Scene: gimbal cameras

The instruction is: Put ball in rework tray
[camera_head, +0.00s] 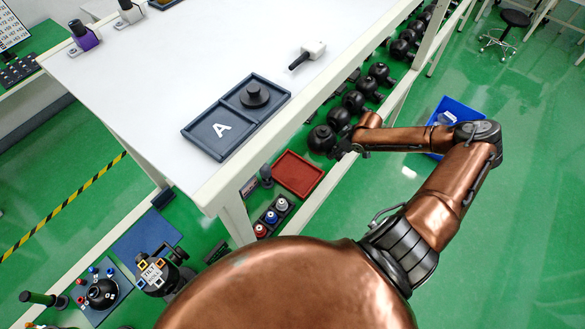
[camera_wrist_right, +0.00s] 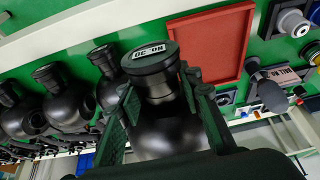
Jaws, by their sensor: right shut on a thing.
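The black ball (camera_head: 321,139) is a round gimbal camera with a flat cap bearing a small white label; it is at the end of my right gripper (camera_head: 338,146). In the right wrist view the ball (camera_wrist_right: 165,136) sits between the two fingers of the right gripper (camera_wrist_right: 163,92), which is shut on it. The red tray (camera_head: 299,174), likely the rework tray, lies empty on the lower shelf, left of and below the ball. It also shows beyond the ball in the right wrist view (camera_wrist_right: 212,42). My left gripper is not in view.
A row of black balls (camera_head: 353,100) stands on the shelf behind the held one. The white table (camera_head: 190,75) overhangs the shelf, with its leg (camera_head: 230,212) close to the red tray. A dark two-part tray (camera_head: 210,140) marked A sits on top. A blue bin (camera_head: 455,112) is at right.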

